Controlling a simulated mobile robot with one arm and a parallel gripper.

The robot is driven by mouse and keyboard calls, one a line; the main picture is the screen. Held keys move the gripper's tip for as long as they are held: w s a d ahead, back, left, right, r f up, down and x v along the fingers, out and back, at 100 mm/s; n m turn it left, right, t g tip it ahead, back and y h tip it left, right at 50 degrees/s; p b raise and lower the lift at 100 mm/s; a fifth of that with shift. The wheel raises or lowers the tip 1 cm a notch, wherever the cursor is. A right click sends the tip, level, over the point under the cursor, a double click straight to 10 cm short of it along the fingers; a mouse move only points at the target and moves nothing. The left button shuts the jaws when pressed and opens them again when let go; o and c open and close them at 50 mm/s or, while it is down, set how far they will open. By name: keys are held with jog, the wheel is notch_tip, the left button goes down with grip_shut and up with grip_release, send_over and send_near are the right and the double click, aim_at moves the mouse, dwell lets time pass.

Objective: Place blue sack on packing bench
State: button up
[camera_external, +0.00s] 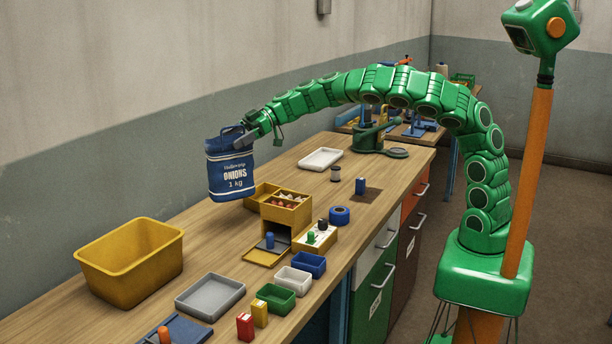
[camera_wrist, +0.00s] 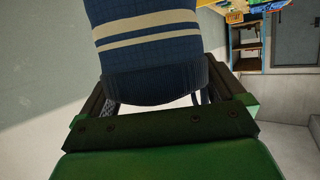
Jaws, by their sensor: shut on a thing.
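The blue sack (camera_external: 231,172) has white bands and the words "ONIONS 1 kg". It hangs upright above the wooden packing bench (camera_external: 160,205), toward the back edge near the wall. My gripper (camera_external: 238,138) is shut on the sack at its upper part. In the wrist view the blue sack (camera_wrist: 148,45) fills the upper middle, with its pale stripes showing. My gripper (camera_wrist: 160,105) spans below it there. The exact contact of the fingers is partly hidden by the sack.
A yellow bin (camera_external: 130,262) stands left on the bench. Small yellow boxes (camera_external: 285,208), a grey tray (camera_external: 210,297), small trays and blue tape (camera_external: 340,215) crowd the middle and front. A white tray (camera_external: 320,158) lies farther back. Bare wood shows between bin and boxes.

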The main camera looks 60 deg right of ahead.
aim_at(240, 179)
jog(key=shift+s+a+f+n+g+y, duration=0.15)
jog(key=shift+s+a+f+n+g, duration=0.25)
jog(key=shift+f, duration=1.6)
jog(key=shift+s+a+f+n+g+y, duration=0.25)
jog(key=shift+s+a+f, duration=0.25)
jog(key=shift+f, duration=1.45)
jog(key=shift+s+a+f+n+g+y, duration=0.1)
jog(key=shift+s+a+f+n+g, duration=0.3)
jog(key=shift+f, duration=1.6)
jog(key=shift+s+d, duration=0.1)
jog(key=o, duration=1.7)
jog(key=shift+f, duration=0.1)
jog(key=shift+c, duration=0.2)
jog(key=v, duration=1.2)
